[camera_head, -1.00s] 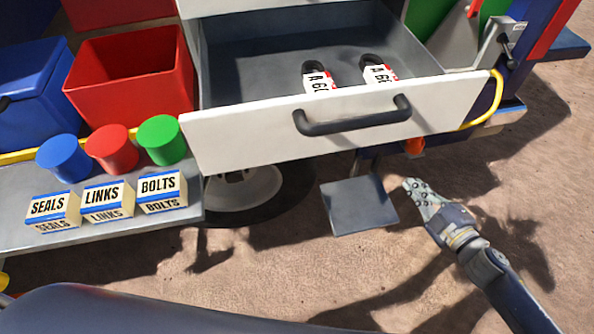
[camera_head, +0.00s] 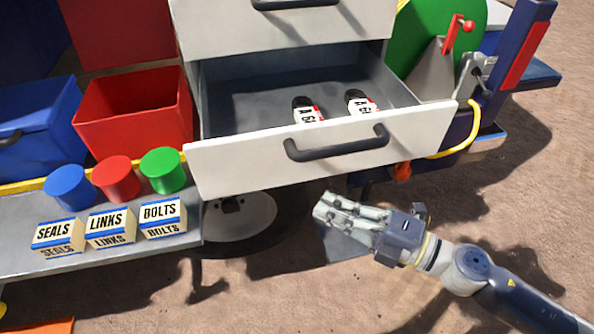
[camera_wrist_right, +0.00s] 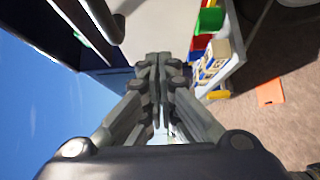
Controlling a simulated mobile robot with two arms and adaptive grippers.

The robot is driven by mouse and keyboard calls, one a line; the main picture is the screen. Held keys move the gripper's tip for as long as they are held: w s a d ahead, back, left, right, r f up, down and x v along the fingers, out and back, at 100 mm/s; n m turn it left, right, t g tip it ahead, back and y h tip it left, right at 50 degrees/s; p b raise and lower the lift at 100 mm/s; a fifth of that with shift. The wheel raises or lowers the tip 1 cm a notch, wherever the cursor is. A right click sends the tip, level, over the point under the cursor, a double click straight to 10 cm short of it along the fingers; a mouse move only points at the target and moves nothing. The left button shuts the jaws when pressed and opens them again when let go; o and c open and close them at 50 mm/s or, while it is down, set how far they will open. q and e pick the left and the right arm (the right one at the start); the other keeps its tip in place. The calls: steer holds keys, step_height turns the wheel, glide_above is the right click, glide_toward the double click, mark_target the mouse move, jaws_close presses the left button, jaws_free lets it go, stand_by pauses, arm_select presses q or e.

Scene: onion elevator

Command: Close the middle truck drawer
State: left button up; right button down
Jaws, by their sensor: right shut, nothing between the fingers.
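The middle truck drawer (camera_head: 240,166) is pulled open, with a white front and a dark handle (camera_head: 336,145). Two padlock-like items with white and red labels (camera_head: 309,113) lie inside it, toward the right. My right gripper (camera_head: 324,207) is shut and empty, below and in front of the drawer front, apart from it, pointing left. In the right wrist view its fingers (camera_wrist_right: 158,75) are together, and a dark handle bar (camera_wrist_right: 96,22) shows at the upper left. My left gripper is not in view.
A white drawer (camera_head: 280,30) sits above. On the left are a red bin (camera_head: 135,125), a blue box (camera_head: 35,125), coloured cylinders and labelled blocks on a grey shelf (camera_head: 110,250). A green disc with a red crank (camera_head: 459,35) stands at the right. Open ground lies in front.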

steer(key=p, duration=0.3)
glide_toward(273, 168)
steer(key=s+a, duration=0.2)
steer(key=a, duration=0.1)
steer(key=shift+w+a+r+p, duration=0.1)
steer(key=shift+w+a+p, duration=0.1)
steer(key=shift+w, duration=0.85)
steer(key=shift+w+a+p, duration=0.2)
steer(key=shift+w, duration=0.85)
